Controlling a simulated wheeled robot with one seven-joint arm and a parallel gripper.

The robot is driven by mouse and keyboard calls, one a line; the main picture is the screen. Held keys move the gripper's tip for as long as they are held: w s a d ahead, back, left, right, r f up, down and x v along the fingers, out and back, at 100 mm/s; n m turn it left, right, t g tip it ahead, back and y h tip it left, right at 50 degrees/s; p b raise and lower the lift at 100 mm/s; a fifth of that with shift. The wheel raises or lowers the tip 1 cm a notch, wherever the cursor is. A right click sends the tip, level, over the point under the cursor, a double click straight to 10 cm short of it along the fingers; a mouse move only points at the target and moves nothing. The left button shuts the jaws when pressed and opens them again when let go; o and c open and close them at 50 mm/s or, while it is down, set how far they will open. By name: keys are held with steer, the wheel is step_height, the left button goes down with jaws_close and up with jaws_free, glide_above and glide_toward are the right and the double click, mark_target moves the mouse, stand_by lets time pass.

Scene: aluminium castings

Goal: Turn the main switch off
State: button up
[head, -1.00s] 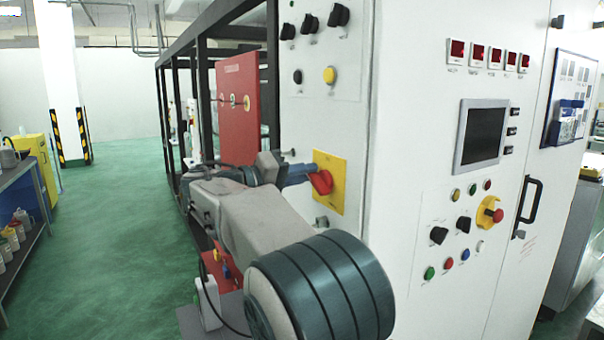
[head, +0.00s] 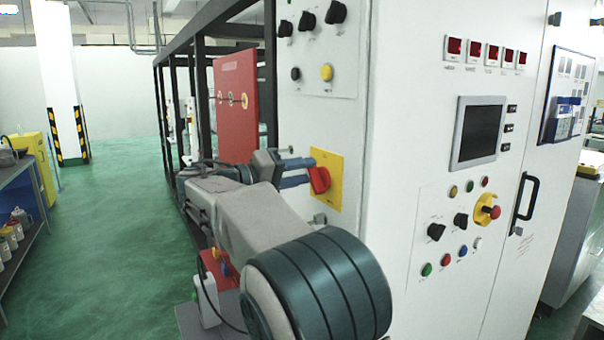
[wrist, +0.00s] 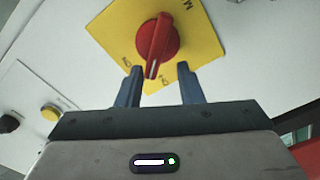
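The main switch is a red rotary knob (head: 319,180) on a yellow plate (head: 336,163), on the narrow side of the white cabinet. In the wrist view the red knob (wrist: 160,38) has a raised grip bar with a white mark at its lower end, directed toward my gripper. Small dark lettering on the yellow plate (wrist: 205,45) is not clearly legible. My gripper (head: 309,170) is at the knob; in the wrist view its fingers (wrist: 160,67) are open. The bar's lower end appears between them, nearer the left finger. Contact cannot be told.
Black knobs and a yellow button (head: 327,72) sit above the switch. The cabinet front has a screen (head: 478,133), a red emergency button (head: 493,211) and a black door handle (head: 525,203). A red panel (head: 236,105) stands behind my arm. The green floor at left is clear.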

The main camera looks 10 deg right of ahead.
steer(key=b+v, duration=0.1)
steer(key=v, duration=1.2)
steer(key=shift+b, duration=0.3)
steer(key=shift+s+a, duration=0.1)
